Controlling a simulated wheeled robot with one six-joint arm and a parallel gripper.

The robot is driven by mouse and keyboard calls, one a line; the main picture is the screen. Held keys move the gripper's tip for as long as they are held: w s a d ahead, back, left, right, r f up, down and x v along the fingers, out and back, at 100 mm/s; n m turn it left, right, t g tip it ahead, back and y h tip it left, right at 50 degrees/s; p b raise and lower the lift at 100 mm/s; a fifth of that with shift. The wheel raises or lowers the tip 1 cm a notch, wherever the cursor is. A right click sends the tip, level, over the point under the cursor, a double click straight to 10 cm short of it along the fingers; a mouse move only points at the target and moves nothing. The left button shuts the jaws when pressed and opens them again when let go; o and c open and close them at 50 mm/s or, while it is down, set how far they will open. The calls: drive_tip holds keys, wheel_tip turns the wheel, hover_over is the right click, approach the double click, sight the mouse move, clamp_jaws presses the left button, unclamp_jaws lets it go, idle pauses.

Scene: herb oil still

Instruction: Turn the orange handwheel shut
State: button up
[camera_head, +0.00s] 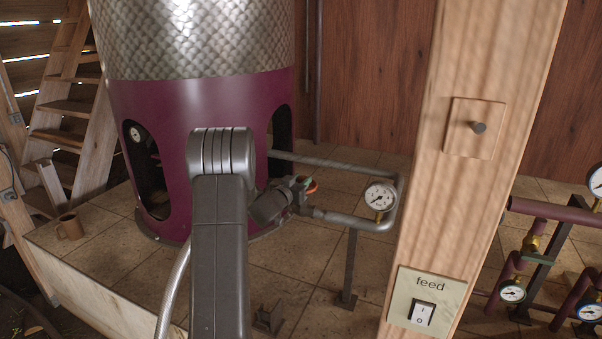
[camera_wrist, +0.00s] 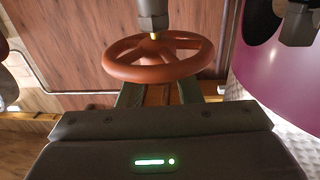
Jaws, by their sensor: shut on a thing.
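The orange handwheel (camera_wrist: 158,68) is in the upper middle of the wrist view, with a grey valve stem above its hub. My gripper (camera_wrist: 160,94) reaches it from below, with one dark finger on each side of the near rim, shut on the wheel. Where the fingertips touch is partly hidden behind the rim. In the head view only a small orange part of the handwheel (camera_head: 312,186) shows beyond my wrist, on the grey pipe beside the purple still (camera_head: 190,110). My arm hides the rest of the wheel there, and the fingers are mostly hidden.
A pressure gauge (camera_head: 380,197) sits on the grey pipe (camera_head: 345,219) just right of the wheel. A wooden post (camera_head: 470,190) with a feed switch (camera_head: 422,313) stands near on the right. A brown mug (camera_head: 70,228) stands at the left tile edge.

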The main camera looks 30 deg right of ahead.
drive_tip(key=shift+w+r+m+g+h+p, duration=0.1)
drive_tip(key=shift+r+m+g+h+p, duration=0.2)
drive_tip(key=shift+g+p, duration=0.2)
drive_tip(key=shift+w+r+m+g+h+p, duration=0.1)
drive_tip(key=shift+m+g+h+p, duration=0.1)
drive_tip(key=shift+m+g+p, duration=0.25)
drive_tip(key=shift+f+m+g+h, duration=0.3)
drive_tip(key=shift+m+g+h, duration=0.15)
drive_tip(key=shift+g, duration=0.3)
drive_tip(key=o, duration=1)
drive_tip(key=shift+c, duration=0.2)
drive_tip(key=shift+a+f, duration=0.1)
drive_tip(key=b+v, duration=0.3)
drive_tip(key=v, duration=1)
drive_tip(key=shift+s+a, duration=0.2)
drive_tip(key=shift+a, duration=0.15)
